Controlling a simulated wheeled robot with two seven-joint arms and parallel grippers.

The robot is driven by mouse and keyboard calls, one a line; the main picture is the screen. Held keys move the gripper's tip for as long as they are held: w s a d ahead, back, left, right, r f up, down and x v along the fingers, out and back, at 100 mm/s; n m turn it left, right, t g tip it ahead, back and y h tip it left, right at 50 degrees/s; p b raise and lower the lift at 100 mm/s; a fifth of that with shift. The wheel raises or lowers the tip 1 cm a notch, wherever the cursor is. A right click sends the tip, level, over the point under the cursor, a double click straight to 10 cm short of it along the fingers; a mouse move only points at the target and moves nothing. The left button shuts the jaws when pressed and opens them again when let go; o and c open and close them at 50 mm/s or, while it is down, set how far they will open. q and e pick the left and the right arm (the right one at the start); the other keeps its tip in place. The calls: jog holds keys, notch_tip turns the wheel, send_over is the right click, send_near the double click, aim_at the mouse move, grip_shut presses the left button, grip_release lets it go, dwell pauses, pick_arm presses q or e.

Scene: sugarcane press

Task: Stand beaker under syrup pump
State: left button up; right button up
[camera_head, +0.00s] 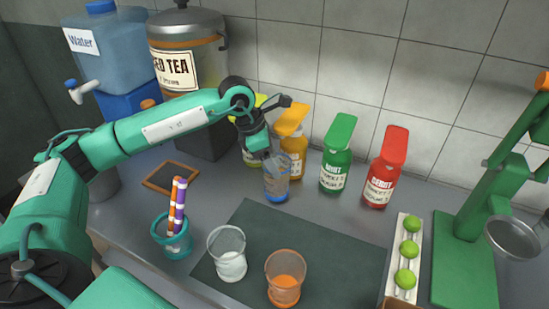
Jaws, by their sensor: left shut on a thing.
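My left gripper (262,158) reaches in from the left and is shut on a clear beaker (277,185) with a blue bottom. The beaker looks near upright, in front of the orange syrup pump (293,158); I cannot tell whether it touches the counter. A yellow-green pump (251,157) stands behind my gripper and is partly hidden by it. A green pump (336,168) and a red pump (384,178) stand to the right in the same row. My right gripper is out of view.
A clear glass (228,265) and an orange-bottomed glass (285,288) stand on the dark mat (335,236). A teal cup (173,245) holds striped straws. Limes on a white tray (402,283) and a green press (465,255) are at right. Drink dispensers (187,50) stand behind.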

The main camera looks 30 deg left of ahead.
pick_arm(q)
jog(key=shift+w+f, duration=0.85)
jog(key=shift+w, duration=0.1)
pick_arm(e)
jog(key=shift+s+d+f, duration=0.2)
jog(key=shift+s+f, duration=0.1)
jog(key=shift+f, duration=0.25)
pick_arm(q)
jog(key=o, duration=1.5)
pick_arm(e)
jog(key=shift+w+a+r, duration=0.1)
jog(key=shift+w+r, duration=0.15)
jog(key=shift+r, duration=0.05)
